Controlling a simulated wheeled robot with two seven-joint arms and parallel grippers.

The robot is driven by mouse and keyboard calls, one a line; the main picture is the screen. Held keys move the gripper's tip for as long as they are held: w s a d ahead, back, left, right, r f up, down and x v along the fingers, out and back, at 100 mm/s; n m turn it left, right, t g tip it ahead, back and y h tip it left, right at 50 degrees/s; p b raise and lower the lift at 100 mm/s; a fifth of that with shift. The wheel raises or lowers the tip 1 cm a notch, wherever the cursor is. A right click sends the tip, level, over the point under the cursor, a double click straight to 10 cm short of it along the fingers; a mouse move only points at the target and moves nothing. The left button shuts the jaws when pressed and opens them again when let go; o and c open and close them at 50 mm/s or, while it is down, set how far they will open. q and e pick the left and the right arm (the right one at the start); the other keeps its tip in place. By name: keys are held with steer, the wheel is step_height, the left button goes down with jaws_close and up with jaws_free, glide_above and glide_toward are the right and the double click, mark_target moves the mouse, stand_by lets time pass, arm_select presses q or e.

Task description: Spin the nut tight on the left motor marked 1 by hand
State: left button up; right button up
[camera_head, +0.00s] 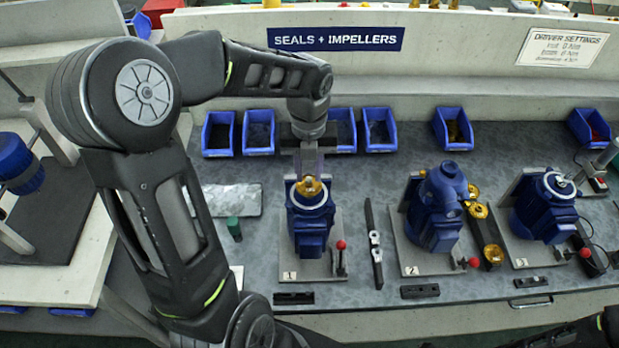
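The left motor (311,226) is blue and stands on a grey plate with a card marked 1 (289,275). A brass-coloured part (309,188) sits at its upper end. My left gripper (309,176) reaches down from behind onto this end, at the brass part. The nut cannot be made out; the gripper and brass part may hide it. The fingers are too small and overlapped to show whether they are open or shut. Part of my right arm shows at the bottom right corner, but its gripper is out of view.
Motor 2 (436,210) and motor 3 (545,210) stand to the right, with brass parts (478,210) between them. A red-knobbed lever (341,246) stands beside motor 1. A dark bar (372,243) lies right of it. Blue bins (218,134) line the back.

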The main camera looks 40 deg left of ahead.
arm_select(q)
steer(key=shift+r, duration=2.2)
